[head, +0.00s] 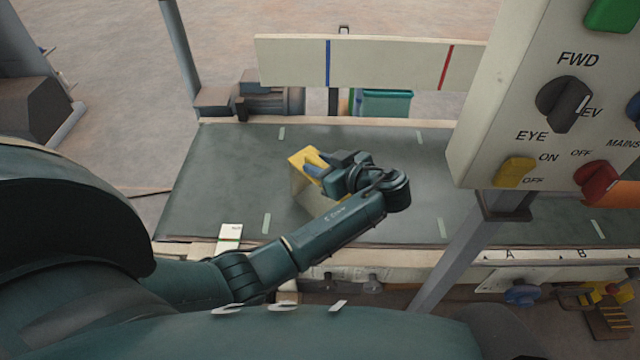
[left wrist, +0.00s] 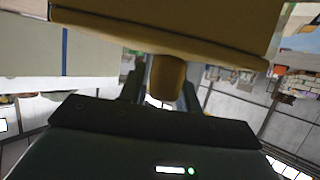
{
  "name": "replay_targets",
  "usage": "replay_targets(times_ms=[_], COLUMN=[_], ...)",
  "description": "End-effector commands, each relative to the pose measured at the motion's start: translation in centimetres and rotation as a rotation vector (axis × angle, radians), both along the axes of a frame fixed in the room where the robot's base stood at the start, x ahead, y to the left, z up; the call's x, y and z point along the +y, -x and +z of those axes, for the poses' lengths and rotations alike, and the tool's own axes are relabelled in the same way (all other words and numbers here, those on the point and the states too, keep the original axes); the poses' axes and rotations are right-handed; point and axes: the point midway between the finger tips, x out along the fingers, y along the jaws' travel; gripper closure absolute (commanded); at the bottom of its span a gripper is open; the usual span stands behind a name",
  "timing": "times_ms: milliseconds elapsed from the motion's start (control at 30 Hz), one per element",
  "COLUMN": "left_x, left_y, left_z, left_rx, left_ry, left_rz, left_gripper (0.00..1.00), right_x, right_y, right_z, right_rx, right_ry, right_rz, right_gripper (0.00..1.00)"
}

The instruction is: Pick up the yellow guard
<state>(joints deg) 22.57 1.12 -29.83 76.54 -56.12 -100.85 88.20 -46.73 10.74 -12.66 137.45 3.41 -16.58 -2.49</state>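The yellow guard (head: 303,158) shows in the head view over the dark belt, tilted, with a pale side below its yellow edge. I cannot tell whether it touches the belt. My left gripper (head: 316,172) is at its right side and hides part of it. In the left wrist view the guard (left wrist: 170,32) fills the top, and its stubby grip (left wrist: 167,78) sits between the two fingers of my left gripper (left wrist: 166,90). The fingers look closed against this grip. My right gripper is not in view.
A control box (head: 545,110) with knobs stands at the right on a grey post. A pale board (head: 390,62) with blue and red lines runs behind the belt (head: 400,160). A green bin (head: 385,103) stands beyond. The belt's left part is clear.

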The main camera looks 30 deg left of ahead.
Motion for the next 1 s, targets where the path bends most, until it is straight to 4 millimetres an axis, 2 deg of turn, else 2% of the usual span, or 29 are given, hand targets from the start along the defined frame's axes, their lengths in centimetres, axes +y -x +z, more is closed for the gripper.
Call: replay_targets(times_ms=[33,400,800,867,1000], left_x=[0.0,0.0,0.1,0.0,0.0], left_y=[0.0,0.0,0.0,-0.1,-0.1], left_z=[0.0,0.0,0.2,0.7,3.0], left_rx=[0.0,0.0,-0.002,-0.003,-0.007], left_ry=[0.0,0.0,-0.001,0.0,0.001], left_rz=[0.0,0.0,0.001,0.0,0.001], left_gripper=[0.71,1.0,1.0,1.0,1.0], right_x=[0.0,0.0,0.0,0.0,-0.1], right_y=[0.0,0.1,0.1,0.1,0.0], right_z=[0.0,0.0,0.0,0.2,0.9], right_rx=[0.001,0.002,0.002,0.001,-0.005], right_ry=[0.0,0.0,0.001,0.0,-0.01], right_rz=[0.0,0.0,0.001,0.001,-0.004], right_gripper=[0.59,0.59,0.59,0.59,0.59])
